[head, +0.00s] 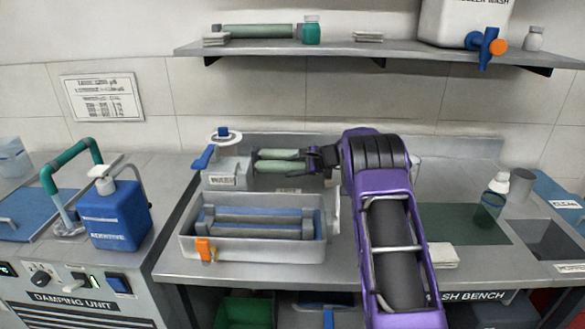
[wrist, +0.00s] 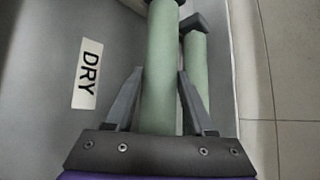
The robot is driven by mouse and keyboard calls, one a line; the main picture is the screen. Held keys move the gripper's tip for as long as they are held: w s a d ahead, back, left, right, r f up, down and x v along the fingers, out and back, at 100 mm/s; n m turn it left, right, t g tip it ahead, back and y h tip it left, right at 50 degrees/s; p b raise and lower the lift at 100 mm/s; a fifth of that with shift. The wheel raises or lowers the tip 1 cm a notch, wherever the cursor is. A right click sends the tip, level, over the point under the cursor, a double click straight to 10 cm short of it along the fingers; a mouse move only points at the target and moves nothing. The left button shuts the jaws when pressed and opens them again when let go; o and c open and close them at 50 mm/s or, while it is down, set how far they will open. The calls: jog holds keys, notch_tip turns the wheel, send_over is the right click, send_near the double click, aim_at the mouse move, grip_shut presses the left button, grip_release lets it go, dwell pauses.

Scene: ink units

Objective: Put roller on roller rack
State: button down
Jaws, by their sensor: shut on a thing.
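My gripper (head: 325,160) is at the back of the bench, at the right end of two pale green rollers. In the wrist view its fingers (wrist: 152,100) close around one green roller (wrist: 160,60), which runs away from the palm. A second green roller (wrist: 196,75) with a dark end lies parallel, just right of the right finger. In the head view the rollers (head: 280,167) lie side by side; my gripper hides their right ends. A label reading DRY (wrist: 87,74) is on the grey surface to the left. I cannot tell whether the held roller touches its supports.
A metal tray (head: 250,250) with blue and grey bars and an orange clip stands in front. A grey block with a blue handle (head: 204,158) stands left of the rollers. A blue bottle (head: 113,218) is further left. A shelf (head: 340,48) hangs above; a green mat (head: 450,225) lies right.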

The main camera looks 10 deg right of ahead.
jog(key=shift+c, duration=1.2)
grip_release()
jog(key=shift+r, duration=0.1)
jog(key=v, duration=1.2)
